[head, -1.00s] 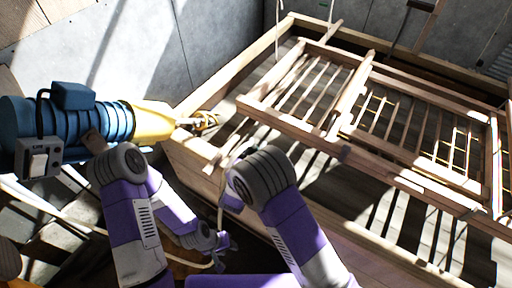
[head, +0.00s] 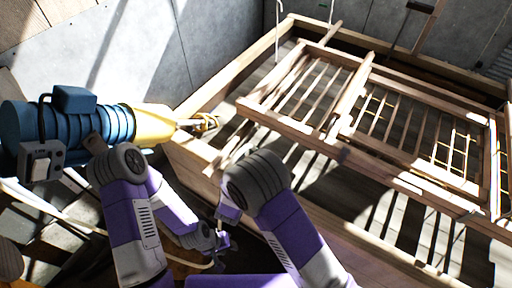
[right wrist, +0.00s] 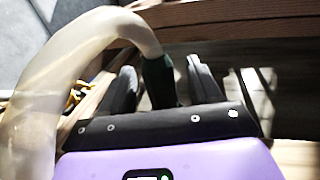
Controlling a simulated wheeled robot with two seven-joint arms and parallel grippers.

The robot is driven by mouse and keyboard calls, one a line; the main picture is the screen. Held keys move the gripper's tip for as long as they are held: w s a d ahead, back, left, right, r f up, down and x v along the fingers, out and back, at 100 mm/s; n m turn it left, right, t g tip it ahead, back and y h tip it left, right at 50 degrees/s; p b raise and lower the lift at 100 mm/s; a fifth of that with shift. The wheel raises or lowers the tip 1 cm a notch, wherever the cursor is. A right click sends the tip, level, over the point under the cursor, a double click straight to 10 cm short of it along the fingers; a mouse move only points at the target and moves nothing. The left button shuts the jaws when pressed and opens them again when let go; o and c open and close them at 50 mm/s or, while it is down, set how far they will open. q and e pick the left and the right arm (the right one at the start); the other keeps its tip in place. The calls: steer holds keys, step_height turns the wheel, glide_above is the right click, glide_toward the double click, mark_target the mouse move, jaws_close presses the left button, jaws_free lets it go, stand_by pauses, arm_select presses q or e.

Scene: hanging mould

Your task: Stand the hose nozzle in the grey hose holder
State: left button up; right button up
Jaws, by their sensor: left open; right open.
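In the right wrist view a thick pale hose (right wrist: 35,115) arches up from the left and ends in a dark green nozzle (right wrist: 161,80). The nozzle points down between the fingers of my right gripper (right wrist: 163,88), which are spread with gaps beside it. The nozzle's lower end is hidden by the gripper body. In the head view my right gripper is mostly hidden behind its arm. My left gripper (head: 222,254) is low in the middle of the head view, open, with nothing visible in it. I cannot make out the grey hose holder.
A blue pump-like machine (head: 75,120) with a yellow cone (head: 153,123) stands at left. A large wooden box (head: 195,150) fills the right, with a wooden lattice frame (head: 300,130) over it. A pale cord-like strand (head: 55,213) runs at lower left.

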steer(key=v, duration=0.9)
steer(key=shift+a+r, duration=0.1)
steer(key=shift+r, duration=0.05)
